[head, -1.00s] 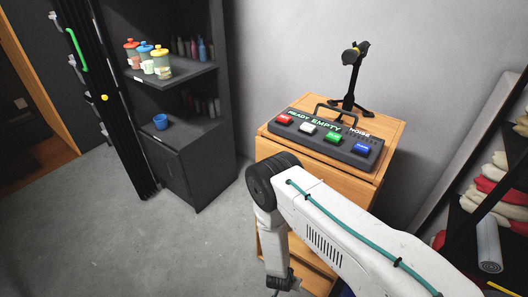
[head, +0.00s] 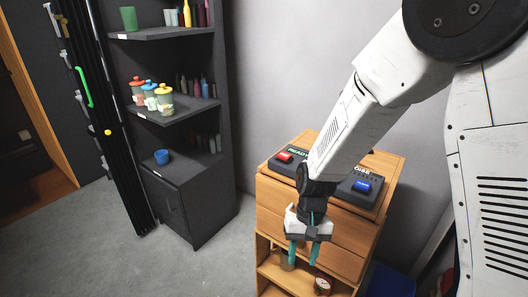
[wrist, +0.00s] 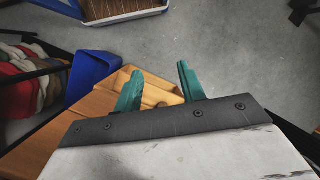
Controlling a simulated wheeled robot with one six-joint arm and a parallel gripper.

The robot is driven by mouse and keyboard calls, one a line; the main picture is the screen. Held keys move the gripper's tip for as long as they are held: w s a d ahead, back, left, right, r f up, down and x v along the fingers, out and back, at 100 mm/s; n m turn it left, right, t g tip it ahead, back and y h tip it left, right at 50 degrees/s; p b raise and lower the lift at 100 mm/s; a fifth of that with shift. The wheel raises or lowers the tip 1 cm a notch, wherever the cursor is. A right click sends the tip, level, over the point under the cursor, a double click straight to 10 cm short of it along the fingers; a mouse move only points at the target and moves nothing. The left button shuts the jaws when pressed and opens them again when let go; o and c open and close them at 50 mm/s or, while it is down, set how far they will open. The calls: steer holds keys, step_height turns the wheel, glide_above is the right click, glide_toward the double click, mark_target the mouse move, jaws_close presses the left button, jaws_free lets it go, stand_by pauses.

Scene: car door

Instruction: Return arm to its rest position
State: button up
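My white arm comes in from the right of the head view and bends down in front of the wooden cabinet. My gripper (head: 304,252) points down in front of the cabinet's drawers, its two teal fingers apart with nothing between them. In the wrist view my gripper (wrist: 158,88) also shows its teal fingers spread and empty, above part of the wooden cabinet (wrist: 95,105) and the floor.
The wooden cabinet (head: 345,228) has a button panel (head: 287,160) on top, partly hidden by my arm. A dark shelf (head: 170,118) with jars stands left. A blue bin (wrist: 92,75) is beside the cabinet. Grey floor (head: 110,235) is clear.

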steer(key=s+d+r+t, duration=0.1)
steer(key=s+d+r, duration=0.4)
steer(key=r, duration=0.4)
steer(key=s+d+r+t, duration=0.2)
steer(key=s+d+r, duration=0.4)
steer(key=r, duration=0.2)
steer(key=s+d+r+t+h, duration=0.1)
steer(key=s+d+r+t, duration=0.1)
steer(key=s+d+r, duration=0.3)
steer(key=shift+s+d+r+m, duration=0.35)
steer(key=shift+s+r, duration=0.4)
steer(key=shift+r, duration=1.55)
